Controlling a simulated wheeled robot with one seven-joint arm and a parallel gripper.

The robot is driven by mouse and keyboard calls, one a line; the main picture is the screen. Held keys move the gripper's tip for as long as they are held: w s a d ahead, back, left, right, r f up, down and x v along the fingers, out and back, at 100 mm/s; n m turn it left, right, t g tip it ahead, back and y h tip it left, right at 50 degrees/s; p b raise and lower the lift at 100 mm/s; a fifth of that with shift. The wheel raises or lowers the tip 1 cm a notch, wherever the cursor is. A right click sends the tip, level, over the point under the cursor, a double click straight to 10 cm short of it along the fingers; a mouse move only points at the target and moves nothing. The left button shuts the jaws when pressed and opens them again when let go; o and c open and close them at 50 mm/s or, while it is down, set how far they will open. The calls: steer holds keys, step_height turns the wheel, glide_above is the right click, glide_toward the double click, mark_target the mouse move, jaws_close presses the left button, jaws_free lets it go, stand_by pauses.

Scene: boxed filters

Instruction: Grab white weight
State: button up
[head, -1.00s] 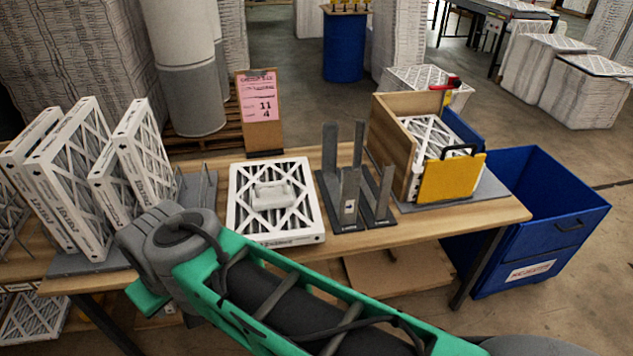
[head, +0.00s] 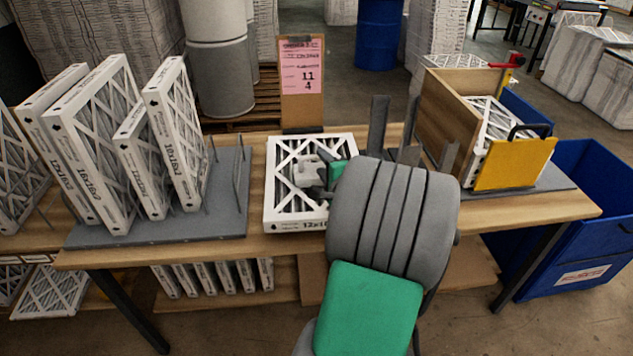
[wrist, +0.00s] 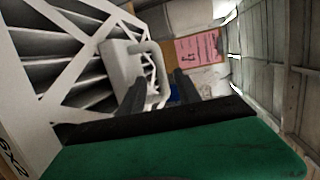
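The white weight (head: 305,172) is a pale block with a handle, resting on a filter (head: 285,208) that lies flat on the table. In the wrist view the weight (wrist: 122,62) shows its curved handle, close beyond my fingers. My gripper (head: 322,185) is at the right side of the weight in the head view, partly hidden by my arm. In the wrist view the two dark fingers of my gripper (wrist: 160,92) stand apart with a gap between them. The handle's end appears near that gap; I cannot tell whether it lies between the fingers.
Several upright filters (head: 100,145) stand in a rack at left. A clipboard with a pink sheet (head: 302,80) stands behind the flat filter. Grey metal uprights (head: 378,125) and a wooden box (head: 445,110) with a yellow panel (head: 513,164) stand at right. A blue bin (head: 590,215) is beyond.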

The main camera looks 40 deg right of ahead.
mark_target(314, 164)
steer(key=p+x, duration=0.1)
steer(key=x, duration=0.6)
steer(key=shift+w+p, duration=0.3)
steer(key=shift+p, duration=0.05)
jaws_close()
stand_by(0.8)
steer(key=shift+r, duration=0.35)
